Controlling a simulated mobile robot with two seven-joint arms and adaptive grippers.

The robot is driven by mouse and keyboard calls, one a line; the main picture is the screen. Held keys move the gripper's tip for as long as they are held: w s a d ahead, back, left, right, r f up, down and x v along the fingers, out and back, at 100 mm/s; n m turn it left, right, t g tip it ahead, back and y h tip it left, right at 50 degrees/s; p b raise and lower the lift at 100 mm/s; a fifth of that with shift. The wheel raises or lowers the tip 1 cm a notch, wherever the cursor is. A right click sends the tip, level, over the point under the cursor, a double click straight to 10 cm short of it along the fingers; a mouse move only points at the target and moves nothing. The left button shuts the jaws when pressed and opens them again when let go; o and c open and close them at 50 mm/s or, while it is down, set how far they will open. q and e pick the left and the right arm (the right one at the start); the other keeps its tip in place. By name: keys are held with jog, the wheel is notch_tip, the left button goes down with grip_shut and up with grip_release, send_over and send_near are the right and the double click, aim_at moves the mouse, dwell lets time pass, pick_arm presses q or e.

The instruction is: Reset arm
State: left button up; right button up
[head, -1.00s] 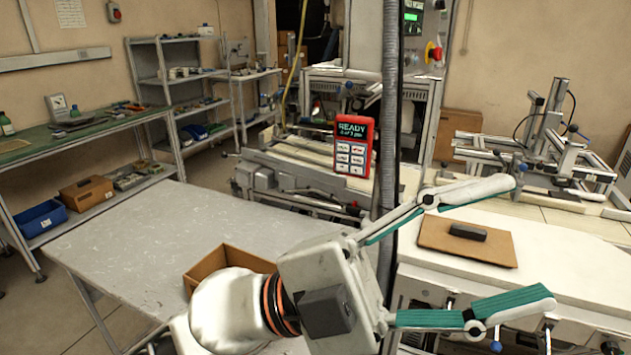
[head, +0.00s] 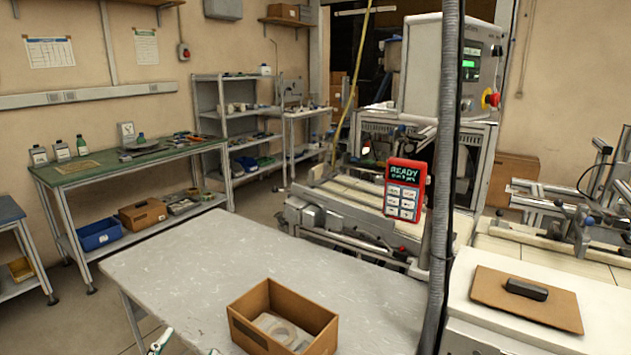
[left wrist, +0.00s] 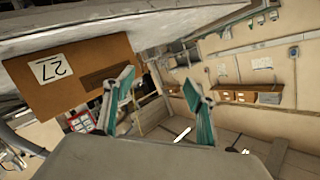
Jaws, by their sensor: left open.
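My left gripper (left wrist: 160,98) is open, with its two teal-padded fingers apart and nothing between them in the left wrist view. In the head view only small parts of its fingertips (head: 187,346) show at the bottom edge, left of the cardboard box. That open box (head: 325,332) stands on the grey table (head: 190,268) and holds pale grey, ring-like pieces, partly hidden by its walls. A box (left wrist: 45,98) with a "27" label shows turned in the left wrist view, left of the fingers and apart from them. My right gripper is not in view.
A dark block (head: 526,289) lies on a brown board (head: 487,308) at the right. A grey hose (head: 446,150) hangs beside a red device (head: 405,190) reading READY. A green-topped bench (head: 110,168) stands at the left. Most of the grey tabletop is clear.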

pick_arm(q)
jog(key=s+a+f+m+g+y, duration=0.1)
jog(key=s+a+f+g, duration=0.3)
jog(key=s+a+f, duration=0.35)
jog(key=s+a+f+m+g+y, duration=0.15)
jog(key=s+a+f+g, duration=0.3)
jog(key=s+f, duration=0.45)
jog(key=d+f+n+t+h, duration=0.3)
jog(key=d+f+h, duration=0.4)
jog(key=d+f, duration=0.6)
jog(key=w+d+t, duration=0.1)
jog(key=d, duration=0.1)
jog(key=shift+d+f, duration=0.15)
jog(key=shift+d, duration=0.15)
